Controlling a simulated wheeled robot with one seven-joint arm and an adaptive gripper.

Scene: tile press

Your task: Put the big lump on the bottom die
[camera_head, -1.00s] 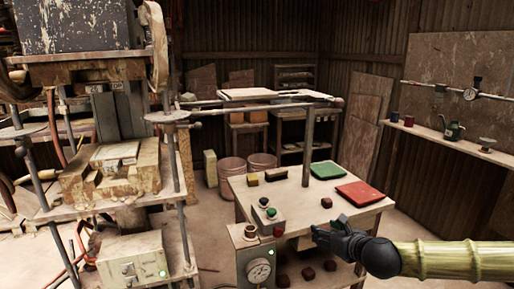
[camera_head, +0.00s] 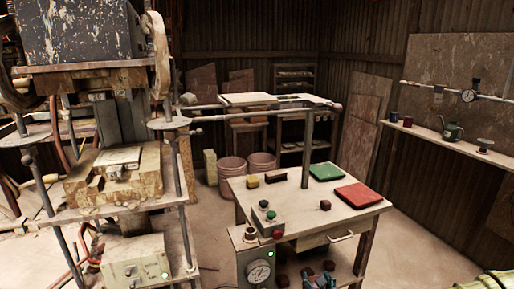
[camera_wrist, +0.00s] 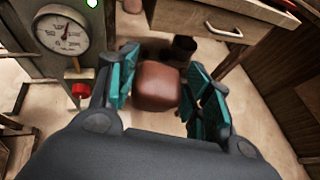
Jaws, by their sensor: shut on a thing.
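My gripper (camera_wrist: 160,75) is shut on a rounded brown-red lump (camera_wrist: 157,88), which sits between the teal finger pads in the wrist view. In the head view my gripper (camera_head: 318,282) is low, at the bottom edge, by the table's lower shelf, and mostly cut off. The held lump looks large, but its size against the others is hard to tell. The bottom die (camera_head: 118,168) is the stained block on the press bed at left, with a pale flat piece on its top. The upper press block (camera_head: 95,82) hangs above it with a gap.
The worktable (camera_head: 240,190) bears a green pad (camera_head: 325,171), a red pad (camera_head: 359,196), small blocks and a small dark red lump (camera_head: 325,205). A control box with a gauge (camera_head: 258,271) stands at its front left. A drawer handle (camera_head: 340,237) sticks out. Floor is clear at right.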

